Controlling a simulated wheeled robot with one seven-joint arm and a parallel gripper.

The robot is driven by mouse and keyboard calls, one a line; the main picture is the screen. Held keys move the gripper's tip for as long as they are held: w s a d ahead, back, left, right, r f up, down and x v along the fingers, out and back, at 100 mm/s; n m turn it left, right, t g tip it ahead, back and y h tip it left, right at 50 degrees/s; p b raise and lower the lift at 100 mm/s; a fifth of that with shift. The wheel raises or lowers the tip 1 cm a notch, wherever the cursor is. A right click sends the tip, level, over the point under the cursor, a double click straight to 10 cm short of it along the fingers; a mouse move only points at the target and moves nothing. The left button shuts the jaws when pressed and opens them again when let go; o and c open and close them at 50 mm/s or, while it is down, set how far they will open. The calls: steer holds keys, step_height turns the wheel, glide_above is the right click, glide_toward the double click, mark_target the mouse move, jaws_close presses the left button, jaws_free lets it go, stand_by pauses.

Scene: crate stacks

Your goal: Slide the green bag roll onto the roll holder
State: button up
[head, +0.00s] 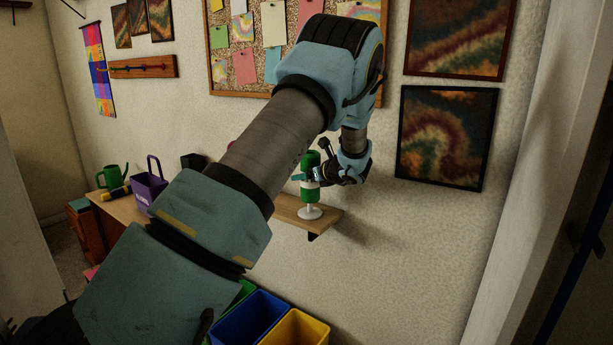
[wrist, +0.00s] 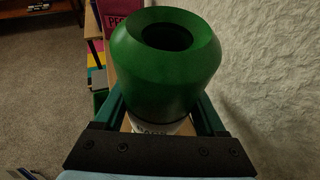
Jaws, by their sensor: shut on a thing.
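The green bag roll (head: 310,193) is upright in my gripper (head: 308,178), above the wooden wall shelf in the head view. A white band shows around its middle. The white roll holder (head: 311,213) stands on the shelf directly below the roll, its round base and a short piece of stem showing. The roll appears lined up over it. I cannot tell how much of the post is inside the roll. In the wrist view the roll (wrist: 165,80) sits between my fingers, its dark central hole facing the camera, and no post tip is seen in it.
The wooden shelf (head: 290,208) is narrow and fixed to the wall. To the left are a purple basket (head: 148,190) and a green watering can (head: 112,177) on a desk. Blue (head: 245,315) and yellow (head: 298,328) bins stand below. Framed pictures and a pinboard hang behind my arm.

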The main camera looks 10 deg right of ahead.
mark_target(307, 188)
steer(key=shift+f+b, duration=1.6)
steer(key=shift+f, duration=0.5)
steer(key=o, duration=1.5)
steer(key=shift+s, duration=0.1)
steer(key=b+v, duration=0.2)
steer(key=v, duration=0.8)
steer(key=shift+s+d+r, duration=0.1)
steer(key=shift+s+r, duration=0.05)
steer(key=shift+s, duration=0.1)
steer(key=shift+d, duration=0.1)
